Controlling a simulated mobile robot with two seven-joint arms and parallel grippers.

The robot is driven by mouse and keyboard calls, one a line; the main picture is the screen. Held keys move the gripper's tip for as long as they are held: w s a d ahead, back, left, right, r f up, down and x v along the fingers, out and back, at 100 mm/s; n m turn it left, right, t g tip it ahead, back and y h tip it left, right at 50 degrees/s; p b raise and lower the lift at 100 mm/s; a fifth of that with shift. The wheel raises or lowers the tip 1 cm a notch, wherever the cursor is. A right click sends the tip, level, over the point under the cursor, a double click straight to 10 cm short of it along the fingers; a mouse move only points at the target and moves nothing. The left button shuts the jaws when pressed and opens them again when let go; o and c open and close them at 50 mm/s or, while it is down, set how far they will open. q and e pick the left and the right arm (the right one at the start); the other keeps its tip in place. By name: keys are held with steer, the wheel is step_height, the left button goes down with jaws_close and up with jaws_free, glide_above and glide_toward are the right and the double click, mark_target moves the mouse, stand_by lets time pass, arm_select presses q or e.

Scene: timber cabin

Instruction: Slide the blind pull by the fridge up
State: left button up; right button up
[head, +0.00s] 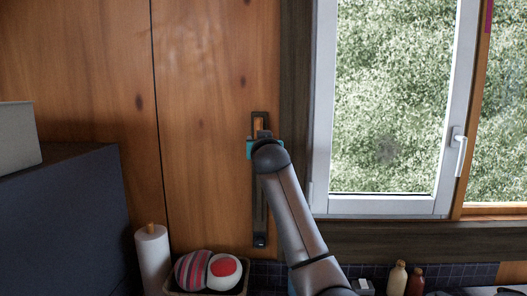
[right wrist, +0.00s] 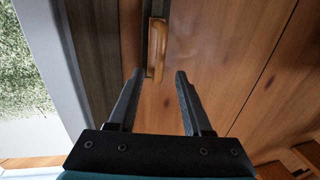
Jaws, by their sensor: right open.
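The blind pull is a wooden handle (right wrist: 157,48) on a dark vertical track (head: 260,215) on the timber wall. In the head view, part of the wooden pull (head: 259,124) shows near the track's top, just above my right gripper (head: 264,143), which hides the rest. In the right wrist view, my right gripper (right wrist: 157,76) is open and empty. Its fingertips stand either side of the pull's near end, with visible gaps; whether they touch it I cannot tell. My left gripper is not in view.
The dark blue fridge (head: 75,215) stands at the left with a pale box (head: 18,135) on top. Below are a paper roll (head: 152,260), a basket (head: 208,293) with round items, and bottles (head: 397,278). The window (head: 318,120) is right of the track.

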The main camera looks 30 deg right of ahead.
steer(key=b+v, duration=0.2)
steer(key=v, duration=0.6)
steer(key=shift+s+a, duration=0.1)
steer(key=shift+s, duration=0.1)
stand_by(0.3)
